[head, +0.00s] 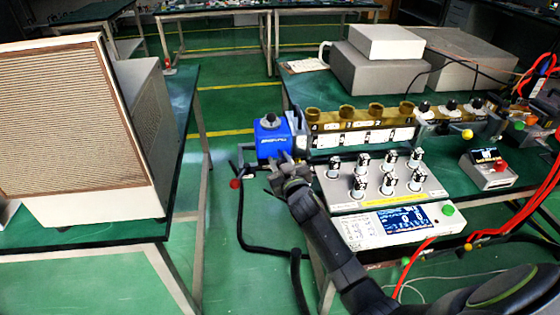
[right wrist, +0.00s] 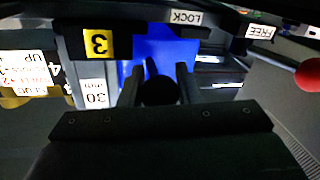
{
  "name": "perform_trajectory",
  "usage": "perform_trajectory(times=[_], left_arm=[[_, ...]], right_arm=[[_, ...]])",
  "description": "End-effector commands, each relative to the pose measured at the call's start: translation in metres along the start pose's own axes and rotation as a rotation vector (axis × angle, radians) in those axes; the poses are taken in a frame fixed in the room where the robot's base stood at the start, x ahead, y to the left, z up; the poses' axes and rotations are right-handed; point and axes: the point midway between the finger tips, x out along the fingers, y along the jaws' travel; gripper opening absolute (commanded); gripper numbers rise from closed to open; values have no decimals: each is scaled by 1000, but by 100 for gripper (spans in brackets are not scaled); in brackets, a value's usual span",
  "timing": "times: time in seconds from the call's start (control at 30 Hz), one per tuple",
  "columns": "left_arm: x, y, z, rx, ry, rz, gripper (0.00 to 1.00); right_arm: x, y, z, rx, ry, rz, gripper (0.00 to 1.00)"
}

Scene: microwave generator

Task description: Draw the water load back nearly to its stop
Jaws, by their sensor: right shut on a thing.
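The water load appears to be the blue block (head: 272,141) at the left end of the brass-coloured waveguide row. It also shows in the right wrist view (right wrist: 165,50), behind the fingers. My right gripper (head: 284,160) reaches it from the front. In the right wrist view its two dark fingers (right wrist: 160,82) are shut on a round black knob (right wrist: 159,92) in front of the blue block. The knob is mostly hidden by my gripper in the head view. My left gripper is not in view.
LOCK (right wrist: 186,18) and FREE (right wrist: 261,32) labels sit beside the block. A red ball (head: 235,184) is left of the gripper, above a black hose (head: 241,220). A panel of several knobs (head: 376,185) and a display unit (head: 390,225) lie right.

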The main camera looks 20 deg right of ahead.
Motion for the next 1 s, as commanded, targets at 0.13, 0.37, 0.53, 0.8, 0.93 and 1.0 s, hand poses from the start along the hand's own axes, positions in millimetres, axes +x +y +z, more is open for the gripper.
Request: perform_trajectory(times=[0.13,0.37,0.53,0.8,0.93,1.0], left_arm=[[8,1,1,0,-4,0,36],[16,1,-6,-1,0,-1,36],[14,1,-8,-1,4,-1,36],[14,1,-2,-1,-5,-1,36],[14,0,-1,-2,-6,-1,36],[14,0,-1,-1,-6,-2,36]], right_arm=[[3,-13,0,4,2,-1,0],[8,-40,-6,5,0,0,0],[8,-39,-7,2,-1,1,0],[8,-38,-7,1,-1,1,52],[8,-38,-7,1,-1,1,52],[8,-38,-7,1,0,1,52]])
